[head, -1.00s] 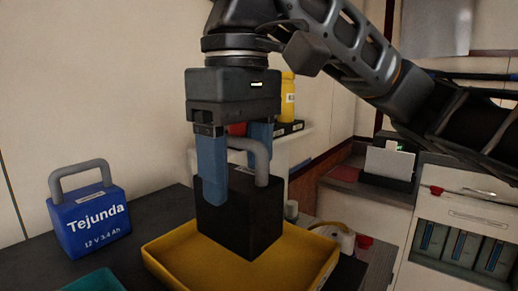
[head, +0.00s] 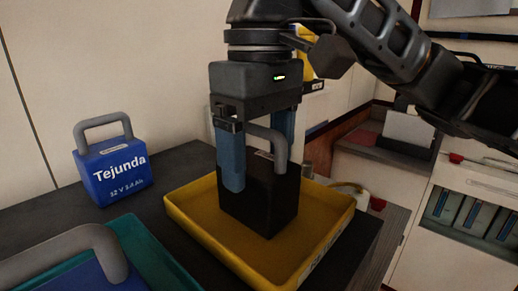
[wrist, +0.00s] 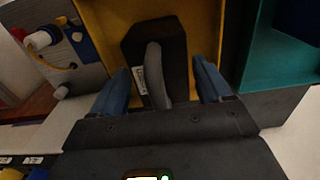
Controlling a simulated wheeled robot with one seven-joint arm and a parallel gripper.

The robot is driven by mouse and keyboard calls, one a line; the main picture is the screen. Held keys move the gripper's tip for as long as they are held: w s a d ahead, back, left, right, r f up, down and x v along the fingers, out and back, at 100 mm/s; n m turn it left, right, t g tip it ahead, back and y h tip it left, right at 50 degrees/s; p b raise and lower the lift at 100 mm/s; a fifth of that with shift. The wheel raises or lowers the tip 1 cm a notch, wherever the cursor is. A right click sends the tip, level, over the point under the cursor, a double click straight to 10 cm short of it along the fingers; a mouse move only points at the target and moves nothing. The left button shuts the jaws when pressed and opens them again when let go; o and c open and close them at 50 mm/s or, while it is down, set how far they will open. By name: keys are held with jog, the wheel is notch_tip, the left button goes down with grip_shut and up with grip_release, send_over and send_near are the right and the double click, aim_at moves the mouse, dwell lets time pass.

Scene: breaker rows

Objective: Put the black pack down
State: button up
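The black pack (head: 262,205) is upright inside the yellow tray (head: 190,218), with its grey handle on top. Its base is at or very close to the tray floor; I cannot tell whether it touches. My gripper (head: 257,165) points straight down over it, with blue fingers along two opposite sides of the body. The handle stands between the fingers with room on both sides. In the wrist view, the fingers of my gripper (wrist: 161,75) lie close against the sides of the pack (wrist: 175,45).
A blue Tejunda pack (head: 113,172) stands on the dark counter to the left. A teal tray (head: 150,250) with another grey-handled blue pack (head: 85,275) is at the front left. Small fittings (head: 355,192) lie right of the yellow tray. Slots with blue-grey packs are at the right.

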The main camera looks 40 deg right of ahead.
jog(key=shift+o, duration=1.1)
notch_tip(320, 180, up, 12)
jog(key=shift+r, duration=0.2)
